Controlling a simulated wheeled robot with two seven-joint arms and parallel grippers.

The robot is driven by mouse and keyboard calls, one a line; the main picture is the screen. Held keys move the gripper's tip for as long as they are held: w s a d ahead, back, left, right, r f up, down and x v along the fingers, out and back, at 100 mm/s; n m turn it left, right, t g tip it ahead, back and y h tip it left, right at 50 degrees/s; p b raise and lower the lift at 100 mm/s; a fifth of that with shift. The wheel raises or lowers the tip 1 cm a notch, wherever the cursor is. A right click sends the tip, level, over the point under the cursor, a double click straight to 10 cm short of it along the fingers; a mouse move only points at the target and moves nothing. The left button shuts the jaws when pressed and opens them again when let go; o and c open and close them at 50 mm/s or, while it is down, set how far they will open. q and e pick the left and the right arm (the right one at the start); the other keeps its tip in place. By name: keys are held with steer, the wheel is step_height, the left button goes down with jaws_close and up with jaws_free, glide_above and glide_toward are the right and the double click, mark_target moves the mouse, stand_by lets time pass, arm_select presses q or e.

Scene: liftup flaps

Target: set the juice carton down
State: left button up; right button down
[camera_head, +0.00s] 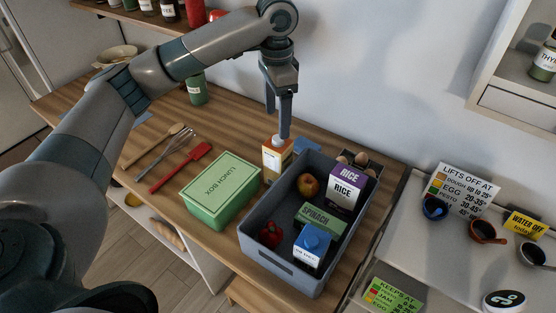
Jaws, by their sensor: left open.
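The juice carton (273,163), orange and white, stands upright on the wooden counter, between the green lunch box (220,188) and the grey crate (274,258). My left gripper (284,135) points down at the top of the carton, with its fingers open. The fingers overlap the carton's top in the picture, and I cannot tell whether they touch it. The carton's lower right side is close to the crate's wall. My right gripper is not in view.
Utensils, including a red spatula (182,166), lie left. A green jar (196,90) stands behind; eggs (361,159) sit behind the crate.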

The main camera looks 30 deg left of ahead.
mark_target(276, 138)
arm_select(q)
step_height(276, 138, up, 2)
steer(key=m, duration=0.5)
steer(key=shift+m+p, duration=0.3)
steer(key=m, duration=0.1)
steer(key=r+m, duration=0.1)
steer(key=m, duration=0.3)
steer(key=shift+a+r, duration=0.15)
steer(key=shift+r, duration=0.15)
steer(key=shift+p, duration=0.3)
step_height(276, 138, down, 12)
steer(key=p, duration=0.4)
steer(key=shift+r, duration=0.25)
steer(key=shift+f, duration=0.35)
